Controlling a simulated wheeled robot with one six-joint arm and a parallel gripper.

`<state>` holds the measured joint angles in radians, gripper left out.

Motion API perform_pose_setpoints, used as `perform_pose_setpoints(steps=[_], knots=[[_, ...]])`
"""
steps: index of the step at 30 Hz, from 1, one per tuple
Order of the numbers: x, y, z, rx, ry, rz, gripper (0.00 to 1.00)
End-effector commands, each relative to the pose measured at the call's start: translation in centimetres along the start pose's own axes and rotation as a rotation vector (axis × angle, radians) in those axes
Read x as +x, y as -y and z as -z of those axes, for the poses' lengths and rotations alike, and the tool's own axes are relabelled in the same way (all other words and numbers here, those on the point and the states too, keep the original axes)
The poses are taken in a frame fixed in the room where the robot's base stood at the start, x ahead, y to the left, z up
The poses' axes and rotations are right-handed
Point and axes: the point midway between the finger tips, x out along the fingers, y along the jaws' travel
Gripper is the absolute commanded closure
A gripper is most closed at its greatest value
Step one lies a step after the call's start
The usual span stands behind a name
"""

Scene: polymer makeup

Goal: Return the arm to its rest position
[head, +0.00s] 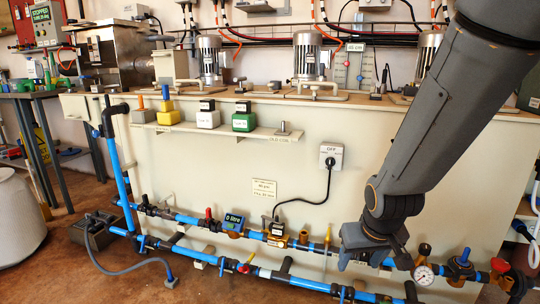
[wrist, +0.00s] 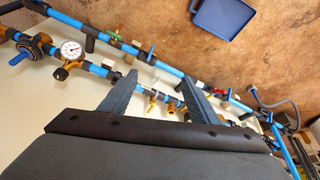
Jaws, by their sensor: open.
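My arm (head: 440,110) reaches down from the upper right of the head view, in front of the cream tank. My gripper (head: 373,260) hangs at its end, in front of the blue pipes near the tank's lower right. In the wrist view, my gripper (wrist: 157,80) has its two dark fingers apart. I see nothing held between them. Pipes and a small valve show behind and between the fingers. Whether the fingers touch any pipe, I cannot tell.
Blue pipes (head: 190,218) with valves run low along the tank (head: 220,165). A pressure gauge (head: 423,275) is close right of my gripper.

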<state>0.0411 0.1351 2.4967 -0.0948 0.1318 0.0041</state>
Motion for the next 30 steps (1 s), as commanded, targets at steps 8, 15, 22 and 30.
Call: perform_pose_setpoints(steps=[8, 15, 22, 30], knots=[[-4.2, 2.4, -5.5, 0.049, 0.144, 0.032, 0.44], [-6.6, 7.7, -6.1, -0.044, 0.170, 0.087, 0.44], [-10.1, 13.8, -8.1, -0.164, 0.206, 0.159, 0.44], [-14.1, 19.2, -11.5, -0.292, 0.255, 0.234, 0.44]])
